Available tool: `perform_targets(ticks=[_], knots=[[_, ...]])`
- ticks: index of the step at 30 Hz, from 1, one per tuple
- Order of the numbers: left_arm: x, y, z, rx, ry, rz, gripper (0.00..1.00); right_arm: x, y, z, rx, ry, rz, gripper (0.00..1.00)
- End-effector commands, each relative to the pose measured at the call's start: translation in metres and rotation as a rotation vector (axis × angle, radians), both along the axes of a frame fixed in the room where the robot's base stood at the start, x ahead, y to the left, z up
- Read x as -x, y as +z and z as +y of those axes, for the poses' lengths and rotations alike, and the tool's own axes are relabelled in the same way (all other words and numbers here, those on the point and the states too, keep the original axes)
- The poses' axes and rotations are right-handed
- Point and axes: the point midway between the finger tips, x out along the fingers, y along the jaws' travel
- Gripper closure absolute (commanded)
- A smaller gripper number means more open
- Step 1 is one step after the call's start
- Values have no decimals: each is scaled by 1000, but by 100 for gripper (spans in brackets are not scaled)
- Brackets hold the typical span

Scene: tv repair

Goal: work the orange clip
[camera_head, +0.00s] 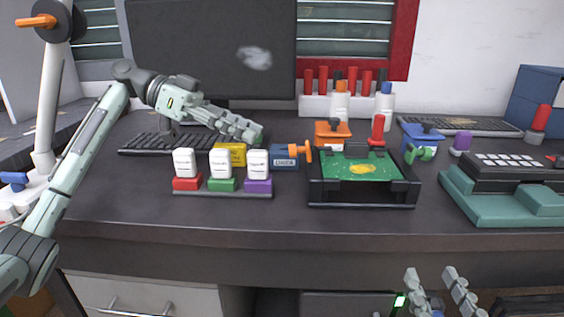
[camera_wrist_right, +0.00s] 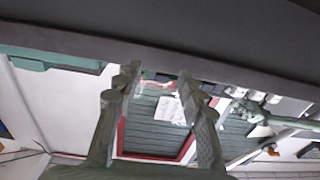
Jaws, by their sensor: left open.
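An orange piece with a dark top (camera_head: 333,133) stands behind the black frame (camera_head: 362,203) that holds a green circuit board (camera_head: 340,168). A smaller orange knob (camera_head: 308,151) sits at the right end of a blue block (camera_head: 284,160), left of the frame. I cannot tell which of these is the clip. My left gripper (camera_head: 255,132) is open and empty above the yellow block (camera_head: 232,154), left of both orange pieces. My right gripper (camera_head: 440,285) is open and empty, low in front of the desk; its spread fingers also show in the right wrist view (camera_wrist_right: 158,75).
A red upright piece (camera_head: 377,130) and a blue piece with a dark top (camera_head: 422,135) stand behind the frame. A teal device (camera_head: 500,205) is at right. The desk's front strip is clear.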

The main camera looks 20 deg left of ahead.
Motion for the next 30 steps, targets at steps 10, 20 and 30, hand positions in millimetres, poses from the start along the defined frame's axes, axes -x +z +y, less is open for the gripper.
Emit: perform_targets(ticks=[10, 20, 30], knots=[[-7, -18, -45, 1, -3, 1, 57, 3, 14, 4, -28, 10, -57, 60], [-12, -28, -70, 0, -1, 1, 57, 4, 20, 6, -41, 14, -82, 60], [-12, -28, -70, 0, -1, 0, 72, 4, 21, 6, -41, 15, -83, 60]])
